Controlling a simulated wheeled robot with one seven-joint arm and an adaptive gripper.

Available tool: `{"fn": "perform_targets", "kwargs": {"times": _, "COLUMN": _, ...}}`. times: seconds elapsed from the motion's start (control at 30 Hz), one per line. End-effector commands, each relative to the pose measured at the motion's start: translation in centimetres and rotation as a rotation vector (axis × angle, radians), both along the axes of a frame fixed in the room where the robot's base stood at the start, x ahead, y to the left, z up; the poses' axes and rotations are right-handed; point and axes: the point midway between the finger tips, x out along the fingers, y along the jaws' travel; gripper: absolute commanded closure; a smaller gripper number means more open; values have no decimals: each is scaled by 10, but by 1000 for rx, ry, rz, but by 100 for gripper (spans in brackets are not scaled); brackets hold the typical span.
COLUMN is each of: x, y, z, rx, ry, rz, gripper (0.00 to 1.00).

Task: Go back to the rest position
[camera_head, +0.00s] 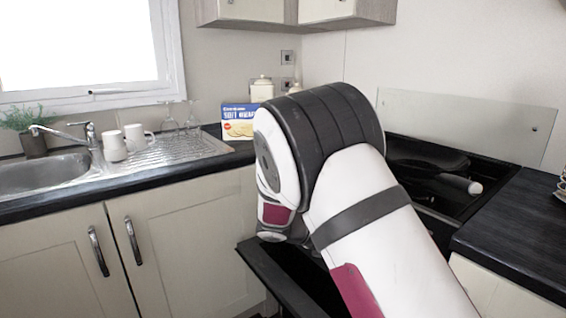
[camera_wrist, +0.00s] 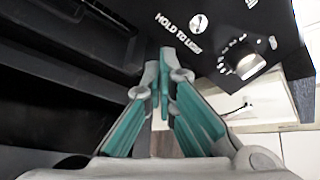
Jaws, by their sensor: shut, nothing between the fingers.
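My gripper (camera_wrist: 164,62) shows in the wrist view with its teal-lined fingers together at the tips and nothing between them. It is beside a black panel (camera_wrist: 215,30) with white "HOLD TO LIGHT" lettering and a pale round knob (camera_wrist: 243,62). In the head view my arm's white and black links fill the middle and right, and they hide the gripper.
A lowered dark door (camera_head: 285,285) lies below my arm. A black pan (camera_head: 430,165) stands on the hob at right. The sink (camera_head: 45,172), mugs (camera_head: 128,140), glasses and a box (camera_head: 238,122) are at left. Wall cupboards hang above.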

Motion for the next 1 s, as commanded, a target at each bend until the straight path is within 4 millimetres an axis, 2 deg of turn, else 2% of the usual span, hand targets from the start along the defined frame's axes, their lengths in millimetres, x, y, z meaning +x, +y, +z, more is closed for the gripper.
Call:
{"fn": "perform_targets", "kwargs": {"times": 0.03, "x": -14, "y": -12, "z": 16, "rx": 61, "ry": -64, "rz": -82, "gripper": 100}}
{"fn": "perform_targets", "kwargs": {"times": 0.2, "x": -67, "y": -39, "z": 56, "rx": 238, "ry": -277, "rz": -367, "gripper": 100}}
{"fn": "perform_targets", "kwargs": {"times": 0.5, "x": -170, "y": -65, "z": 110, "rx": 488, "ry": -631, "rz": -884, "gripper": 100}}
{"fn": "perform_targets", "kwargs": {"times": 0.73, "x": -253, "y": -66, "z": 136, "rx": 621, "ry": -875, "rz": -1286, "gripper": 100}}
{"fn": "perform_targets", "kwargs": {"times": 1.0, "x": -344, "y": -49, "z": 147, "rx": 716, "ry": -1125, "rz": -1766, "gripper": 100}}
